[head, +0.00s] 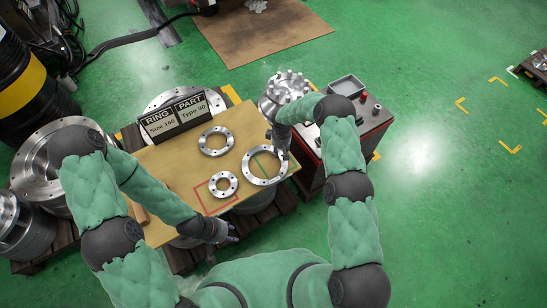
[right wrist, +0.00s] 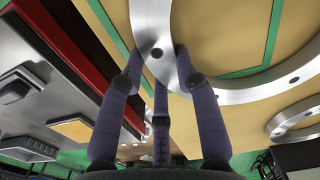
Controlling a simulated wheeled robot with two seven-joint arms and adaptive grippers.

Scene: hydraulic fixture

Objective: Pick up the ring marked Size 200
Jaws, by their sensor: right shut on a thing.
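Three flat metal rings with bolt holes lie on the tan board: a large ring (head: 262,182) at the right, a middle-sized ring (head: 203,149) at the back, and a small ring (head: 213,188) in front. I cannot read any size on the rings. My right gripper (head: 281,153) is shut on the far right rim of the large ring, which also shows in the right wrist view (right wrist: 237,97). There, my right fingers (right wrist: 161,62) straddle its rim. My left gripper (head: 231,237) hangs empty near the board's front edge; its finger opening is unclear.
A black sign (head: 174,117) on the board reads "RING Size 160" and "PART Type 30". Red and green outlines mark the board (head: 165,180). A red-sided cart (head: 375,122) and a bolted metal part (head: 286,88) stand to the right. Large flanges lie at the left.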

